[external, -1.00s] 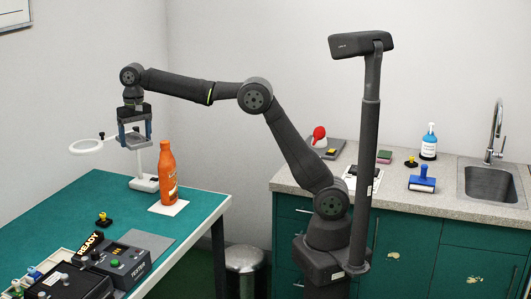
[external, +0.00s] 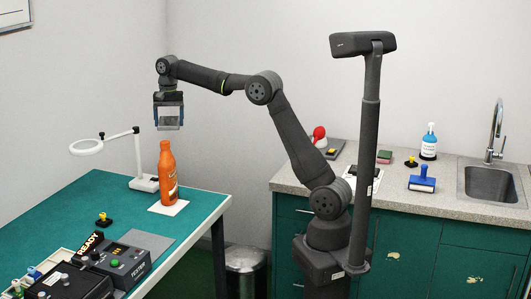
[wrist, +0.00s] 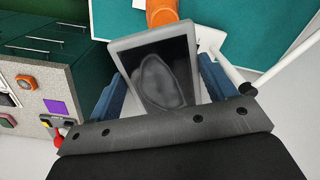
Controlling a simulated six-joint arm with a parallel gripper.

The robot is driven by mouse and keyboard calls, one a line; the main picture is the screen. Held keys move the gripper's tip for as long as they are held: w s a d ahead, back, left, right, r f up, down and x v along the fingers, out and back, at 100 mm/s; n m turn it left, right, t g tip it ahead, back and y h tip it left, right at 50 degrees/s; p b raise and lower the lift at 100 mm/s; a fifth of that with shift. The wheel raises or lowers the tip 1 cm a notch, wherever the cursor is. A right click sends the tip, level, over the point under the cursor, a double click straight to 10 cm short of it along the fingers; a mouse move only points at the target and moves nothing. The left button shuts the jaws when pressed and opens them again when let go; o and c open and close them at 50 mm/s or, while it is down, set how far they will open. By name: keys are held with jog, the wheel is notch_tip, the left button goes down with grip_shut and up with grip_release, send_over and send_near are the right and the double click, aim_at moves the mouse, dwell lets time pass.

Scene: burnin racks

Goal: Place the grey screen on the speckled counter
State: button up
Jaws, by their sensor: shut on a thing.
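The grey screen (external: 170,112) is held between the blue-grey fingers of my gripper (external: 169,122), in the air above and behind the orange bottle. In the wrist view the screen (wrist: 126,88) is a flat grey-framed panel with a dark face and a lighter oval patch, tilted between the fingers (wrist: 162,88). The speckled counter (external: 395,191) runs along the back wall at the right, well apart from the screen. Part of the counter (wrist: 27,77) shows at the left of the wrist view.
An orange bottle (external: 168,176) and a white magnifier lamp (external: 140,160) stand on the green table (external: 75,197).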

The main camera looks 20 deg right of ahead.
jog(key=w+d+f, duration=0.4)
jog(key=d+f, duration=0.3)
jog(key=d, duration=0.3)
jog(key=w+d+f, duration=0.3)
jog(key=d+f, duration=0.4)
jog(key=d, duration=0.4)
jog(key=s+d+f, duration=0.1)
jog(key=d+f, duration=0.3)
jog(key=d, duration=0.6)
jog(key=s+d+f, duration=0.1)
jog(key=d+f, duration=0.4)
jog(key=d, duration=0.5)
notch_tip(320, 180, up, 23)
jog(key=s+a+n, duration=0.2)
jog(key=a+n, duration=0.1)
jog(key=a, duration=1.1)
jog(key=n, duration=1)
send_over(157, 245)
notch_tip(157, 245, down, 26)
jog(key=shift+w+r, duration=0.1)
jog(key=shift+r, duration=0.15)
jog(key=shift+f, duration=1.95)
